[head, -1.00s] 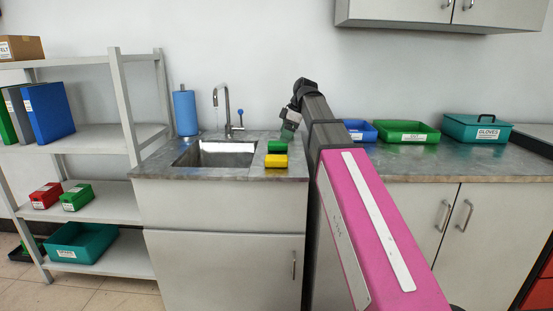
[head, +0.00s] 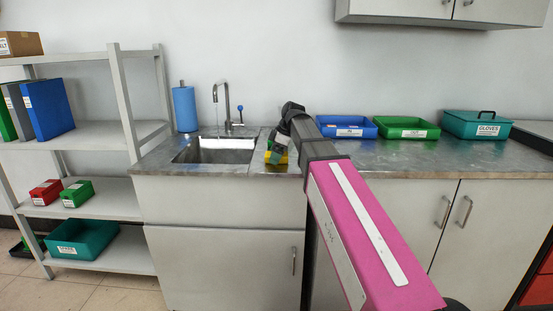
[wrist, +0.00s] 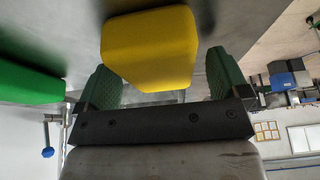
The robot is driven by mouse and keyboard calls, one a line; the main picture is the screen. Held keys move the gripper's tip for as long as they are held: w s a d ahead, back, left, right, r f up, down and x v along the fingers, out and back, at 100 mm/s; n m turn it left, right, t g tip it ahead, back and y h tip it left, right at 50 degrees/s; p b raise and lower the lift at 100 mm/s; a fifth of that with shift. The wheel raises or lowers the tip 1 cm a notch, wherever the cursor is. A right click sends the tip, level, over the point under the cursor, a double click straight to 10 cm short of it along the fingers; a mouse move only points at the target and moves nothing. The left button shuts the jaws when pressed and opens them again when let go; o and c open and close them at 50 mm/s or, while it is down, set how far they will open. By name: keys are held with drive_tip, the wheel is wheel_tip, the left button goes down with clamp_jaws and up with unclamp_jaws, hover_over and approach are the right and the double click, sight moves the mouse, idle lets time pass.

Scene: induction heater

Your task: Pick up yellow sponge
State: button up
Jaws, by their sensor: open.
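The yellow sponge (wrist: 150,48) lies on the counter beside the sink. In the wrist view it sits between the two green fingers of my gripper (wrist: 160,82), with a visible gap on each side. My gripper is open. In the head view the sponge (head: 283,159) is partly covered by my gripper (head: 277,153), which reaches down over it. A green sponge (wrist: 28,82) lies to the left of the yellow one in the wrist view, outside the fingers. It is mostly hidden behind my gripper in the head view.
The sink (head: 213,155) with its faucet (head: 227,107) is left of my gripper. A blue paper roll (head: 185,109) stands behind it. A blue tray (head: 346,127), a green tray (head: 406,127) and a teal gloves box (head: 476,124) stand to the right on the counter.

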sight(268, 154)
drive_tip(key=c, duration=1)
drive_tip(key=shift+r, duration=0.55)
drive_tip(key=r, duration=0.2)
drive_tip(key=a+r, duration=0.1)
drive_tip(key=shift+s+r, duration=0.3)
drive_tip(key=shift+s, duration=0.1)
drive_tip(key=s+a+r, duration=0.4)
drive_tip(key=a, duration=0.1)
drive_tip(key=s+a+r, duration=0.2)
drive_tip(key=a, duration=0.1)
drive_tip(key=shift+s+r, duration=0.15)
drive_tip(key=shift+s, duration=0.15)
drive_tip(key=shift+o, duration=0.3)
